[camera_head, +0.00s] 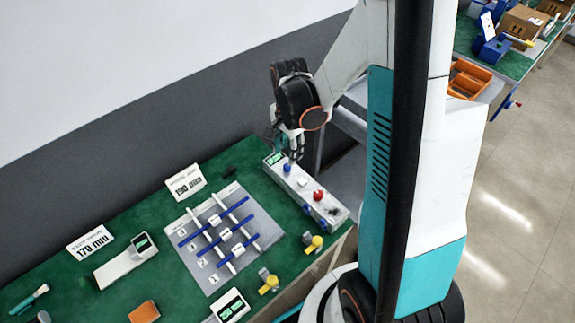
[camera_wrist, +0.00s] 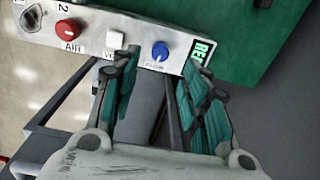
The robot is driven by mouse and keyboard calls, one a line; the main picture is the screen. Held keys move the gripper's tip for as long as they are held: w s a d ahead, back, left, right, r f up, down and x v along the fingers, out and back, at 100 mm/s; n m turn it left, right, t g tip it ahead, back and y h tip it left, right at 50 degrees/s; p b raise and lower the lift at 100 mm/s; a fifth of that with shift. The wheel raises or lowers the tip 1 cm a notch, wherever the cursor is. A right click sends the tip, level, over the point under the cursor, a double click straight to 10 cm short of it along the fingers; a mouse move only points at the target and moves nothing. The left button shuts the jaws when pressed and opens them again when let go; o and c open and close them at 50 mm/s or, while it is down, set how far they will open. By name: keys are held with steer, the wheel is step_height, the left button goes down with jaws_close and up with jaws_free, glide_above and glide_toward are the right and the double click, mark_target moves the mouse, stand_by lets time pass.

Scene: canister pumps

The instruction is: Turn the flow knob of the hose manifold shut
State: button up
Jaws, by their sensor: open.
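A long light-grey box (camera_head: 329,208) with knobs stands at the right end of the green table; it looks like the manifold. On its top are a blue knob (camera_head: 287,168), a white button (camera_head: 302,183) and a red knob (camera_head: 318,195). In the wrist view the blue knob (camera_wrist: 160,51) has a small blurred label that I cannot read surely. My gripper (camera_head: 290,155) hangs over the box's far end by the blue knob. In the wrist view its fingers (camera_wrist: 160,72) are apart and empty, with the knob showing beyond the gap; I see no contact.
A green display (camera_wrist: 201,51) sits beside the blue knob. A grey board (camera_head: 195,265) with crossed blue and white bars lies left of the box. Yellow-handled valves (camera_head: 314,243) stand nearby. A grey frame (camera_head: 347,122) stands beyond the table end.

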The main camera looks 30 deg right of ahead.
mark_target(287, 166)
step_height(287, 166, down, 7)
steer(key=shift+r+b, duration=0.1)
steer(key=shift+b, duration=0.85)
jaws_close()
